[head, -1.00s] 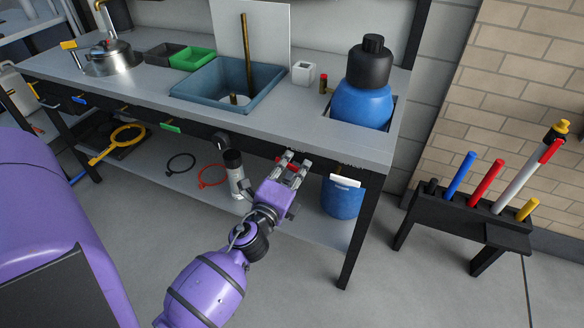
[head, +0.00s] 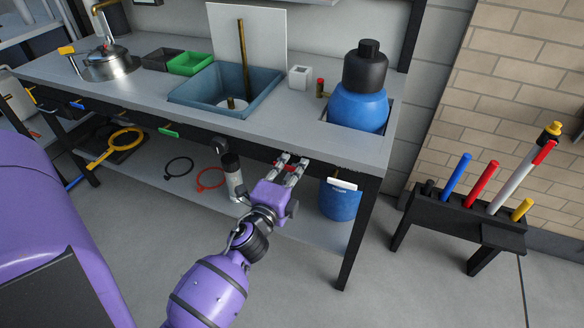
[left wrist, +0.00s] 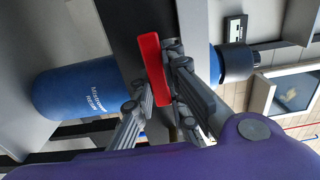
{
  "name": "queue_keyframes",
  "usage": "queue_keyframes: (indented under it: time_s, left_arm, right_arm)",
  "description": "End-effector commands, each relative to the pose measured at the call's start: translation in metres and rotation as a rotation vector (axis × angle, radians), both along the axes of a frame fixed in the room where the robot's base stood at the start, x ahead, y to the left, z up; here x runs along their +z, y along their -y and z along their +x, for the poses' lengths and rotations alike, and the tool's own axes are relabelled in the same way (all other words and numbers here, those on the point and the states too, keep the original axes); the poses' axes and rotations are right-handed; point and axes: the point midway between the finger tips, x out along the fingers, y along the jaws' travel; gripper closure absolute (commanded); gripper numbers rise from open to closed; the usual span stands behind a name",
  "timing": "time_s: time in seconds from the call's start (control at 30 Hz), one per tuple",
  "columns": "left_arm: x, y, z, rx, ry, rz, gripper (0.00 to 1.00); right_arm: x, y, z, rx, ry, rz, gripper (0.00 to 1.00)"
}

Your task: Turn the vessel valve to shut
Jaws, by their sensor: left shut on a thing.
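The vessel (head: 357,107) is blue with a black top and is set into the right end of the bench. A blue body with white lettering (left wrist: 75,88) shows at the left of the left wrist view. A red valve handle (left wrist: 154,68) sits at the bench's front edge. It shows upright and slightly tilted in the left wrist view, and only a small red part shows in the head view (head: 284,167). My left gripper (head: 292,162) is shut on the red handle, with its fingers on either side. The valve body is hidden. My right gripper is not in view.
A black rack with colored tubes (head: 468,217) stands to the right. The floor between is clear.

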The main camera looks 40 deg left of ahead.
Motion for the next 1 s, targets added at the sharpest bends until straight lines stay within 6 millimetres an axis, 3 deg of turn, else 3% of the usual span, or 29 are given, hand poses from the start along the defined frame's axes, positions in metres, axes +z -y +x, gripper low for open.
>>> queue_keyframes:
  time_s: [0.03, 0.07, 0.2, 0.6, 1.0]
  left_arm:
    - [-0.001, 0.001, 0.0, 0.0, -0.001, -0.005, 1.0]
    - [-0.001, 0.001, 0.0, 0.0, -0.001, -0.005, 0.86]
    - [-0.001, 0.001, 0.0, 0.0, 0.0, -0.004, 0.68]
    - [0.0, 0.001, -0.004, 0.0, 0.0, -0.002, 0.67]
    - [-0.002, 0.014, -0.06, 0.002, -0.003, -0.004, 0.67]
  right_arm:
    - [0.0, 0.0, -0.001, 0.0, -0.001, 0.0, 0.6]
    - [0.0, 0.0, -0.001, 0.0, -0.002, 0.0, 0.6]
    - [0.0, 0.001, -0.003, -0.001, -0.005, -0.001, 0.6]
    - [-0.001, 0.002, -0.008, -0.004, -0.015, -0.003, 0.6]
    - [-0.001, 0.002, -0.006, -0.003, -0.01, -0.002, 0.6]
